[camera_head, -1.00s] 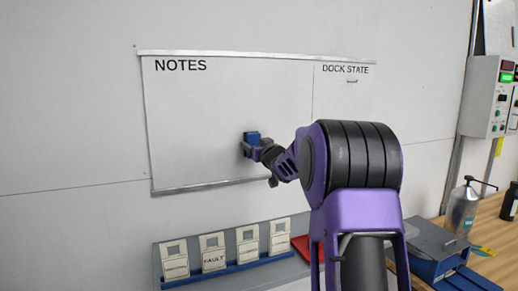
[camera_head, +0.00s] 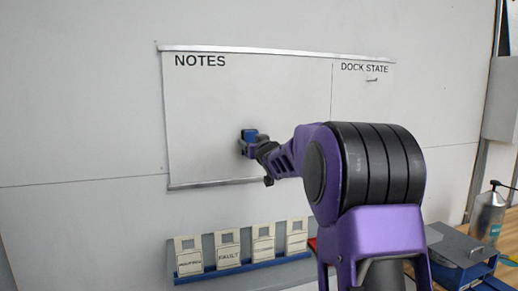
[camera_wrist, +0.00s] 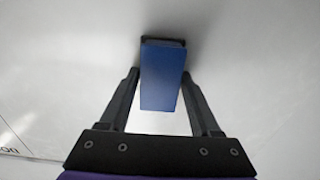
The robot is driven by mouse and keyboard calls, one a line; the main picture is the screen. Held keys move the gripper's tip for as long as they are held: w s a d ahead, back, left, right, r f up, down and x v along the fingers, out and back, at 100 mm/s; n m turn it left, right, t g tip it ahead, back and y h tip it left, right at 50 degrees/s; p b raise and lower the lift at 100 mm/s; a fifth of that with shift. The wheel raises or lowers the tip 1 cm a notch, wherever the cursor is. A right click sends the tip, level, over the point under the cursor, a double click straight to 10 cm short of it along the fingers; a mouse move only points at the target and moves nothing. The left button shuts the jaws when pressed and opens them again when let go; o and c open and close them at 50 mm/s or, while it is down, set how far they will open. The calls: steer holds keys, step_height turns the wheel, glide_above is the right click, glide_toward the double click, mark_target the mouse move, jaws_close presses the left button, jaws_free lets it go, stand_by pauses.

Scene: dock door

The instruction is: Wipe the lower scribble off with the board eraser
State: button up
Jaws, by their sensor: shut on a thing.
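The whiteboard (camera_head: 215,105) hangs on the wall, with "NOTES" at its upper left and "DOCK STATE" at its upper right. My gripper (camera_head: 247,143) is at the lower middle of the board, shut on the blue board eraser (camera_head: 249,134). In the wrist view the eraser (camera_wrist: 162,78) sits between the two fingers of my gripper (camera_wrist: 160,85), its dark far end at or very near the board surface; I cannot tell if it touches. The part behind my gripper and arm is hidden.
A rack (camera_head: 240,265) with several labelled cards stands below the board. A metal rail (camera_head: 215,183) runs along the board's lower edge.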

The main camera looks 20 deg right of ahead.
steer(key=shift+a, duration=0.45)
steer(key=s+b, duration=0.1)
steer(key=s, duration=0.5)
steer(key=shift+s+d, duration=0.1)
steer(key=shift+s, duration=0.05)
steer(key=shift+s, duration=1.4)
